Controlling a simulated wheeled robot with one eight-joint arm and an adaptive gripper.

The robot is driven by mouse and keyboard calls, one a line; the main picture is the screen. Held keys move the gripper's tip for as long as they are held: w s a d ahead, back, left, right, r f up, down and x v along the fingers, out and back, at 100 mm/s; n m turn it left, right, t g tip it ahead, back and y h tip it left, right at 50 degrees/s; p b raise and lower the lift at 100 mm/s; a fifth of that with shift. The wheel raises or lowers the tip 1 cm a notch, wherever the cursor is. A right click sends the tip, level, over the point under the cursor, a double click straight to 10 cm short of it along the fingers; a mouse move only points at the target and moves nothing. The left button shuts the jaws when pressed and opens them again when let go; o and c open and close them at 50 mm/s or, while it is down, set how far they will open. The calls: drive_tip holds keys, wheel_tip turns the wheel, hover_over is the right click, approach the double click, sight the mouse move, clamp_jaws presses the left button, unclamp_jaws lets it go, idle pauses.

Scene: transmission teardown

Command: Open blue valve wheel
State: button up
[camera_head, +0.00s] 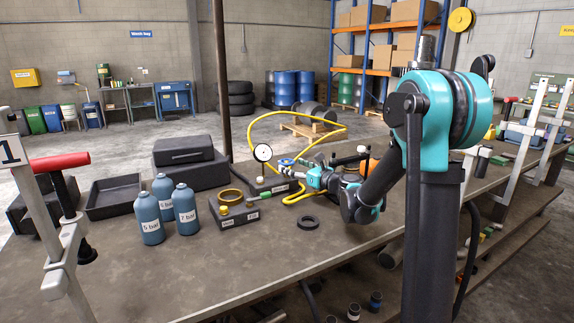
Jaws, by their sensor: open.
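The blue valve wheel (286,162) is small in this view, on the bench beside the round pressure gauge (262,153). My teal and grey arm reaches in from the right, and my gripper (302,168) is close to the wheel on its right side. My gripper is open. The fingers are small and partly overlap the fittings behind them, so I cannot tell whether they touch the wheel. The valve's body is partly hidden behind my gripper.
A yellow hose (252,127) loops above the bench. Several blue bottles (163,196), a brass ring (231,197) on a dark block and a black ring (308,222) stand near. An open black tray (113,196) lies left. The bench (250,262) is clear in front.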

drive_tip(key=v, duration=0.7)
drive_tip(key=shift+s+d, duration=0.2)
drive_tip(key=shift+d, duration=0.1)
drive_tip(key=shift+a, duration=0.15)
drive_tip(key=m+t+h, duration=0.2)
drive_tip(key=h, duration=0.1)
approach(287, 161)
drive_tip(key=a, duration=0.2)
drive_tip(key=w+a+f, duration=0.1)
drive_tip(key=shift+f, duration=0.1)
drive_tip(key=s+a+m+t+h, duration=0.2)
drive_tip(key=s+m+t+h, duration=0.2)
drive_tip(key=s+m+h, duration=0.45)
drive_tip(key=shift+n+h, duration=0.45)
drive_tip(key=shift+n, duration=0.3)
drive_tip(key=w, duration=1)
drive_tip(key=w+a, duration=0.1)
drive_tip(key=w, duration=0.5)
drive_tip(key=shift+a+r, duration=0.1)
drive_tip(key=shift+r, duration=0.1)
drive_tip(key=shift+c, duration=0.2)
